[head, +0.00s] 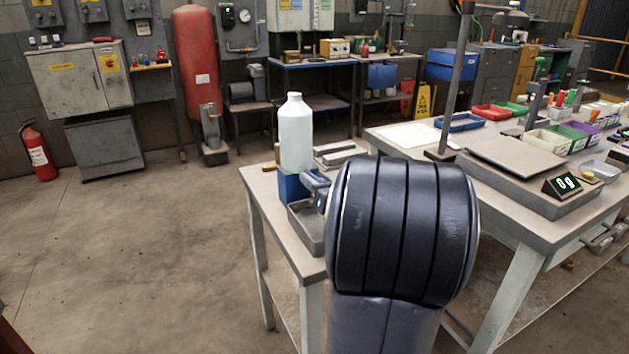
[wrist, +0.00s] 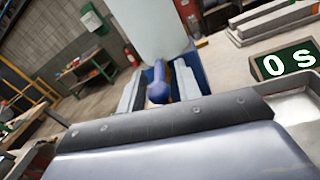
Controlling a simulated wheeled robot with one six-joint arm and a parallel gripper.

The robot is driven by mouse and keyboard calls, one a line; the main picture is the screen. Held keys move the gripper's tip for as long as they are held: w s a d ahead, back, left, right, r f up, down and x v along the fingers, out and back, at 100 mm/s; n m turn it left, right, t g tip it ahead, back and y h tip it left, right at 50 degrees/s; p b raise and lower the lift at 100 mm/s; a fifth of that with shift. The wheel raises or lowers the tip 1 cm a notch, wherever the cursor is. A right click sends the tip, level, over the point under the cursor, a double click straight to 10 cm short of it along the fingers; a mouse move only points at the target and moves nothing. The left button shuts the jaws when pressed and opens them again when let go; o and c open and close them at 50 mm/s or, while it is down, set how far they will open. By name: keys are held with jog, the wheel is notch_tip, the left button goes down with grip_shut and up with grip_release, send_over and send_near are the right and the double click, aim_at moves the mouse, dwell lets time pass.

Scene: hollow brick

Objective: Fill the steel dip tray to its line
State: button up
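The steel dip tray (head: 308,232) stands on the near left end of a bench in the head view, partly hidden by my arm. Its liquid level and line cannot be made out. A white bottle (head: 295,135) stands upright on a blue dispenser base (head: 290,187) behind the tray. In the wrist view the bottle (wrist: 150,28) rises above the blue base (wrist: 196,68). A rounded blue lever (wrist: 159,88) points toward me. My gripper (wrist: 158,92) has its two grey fingers apart, one on each side of the lever. Its fingertips are hidden in the head view.
A small display (wrist: 288,62) reading "0 s" stands right of the dispenser. Grey bars (head: 338,154) lie behind it. A second bench holds a scale (head: 518,160) and colored bins (head: 568,138). A fire extinguisher (head: 38,152) stands far left. The floor at left is clear.

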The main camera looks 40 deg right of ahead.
jog(key=shift+w, duration=0.5)
grip_shut()
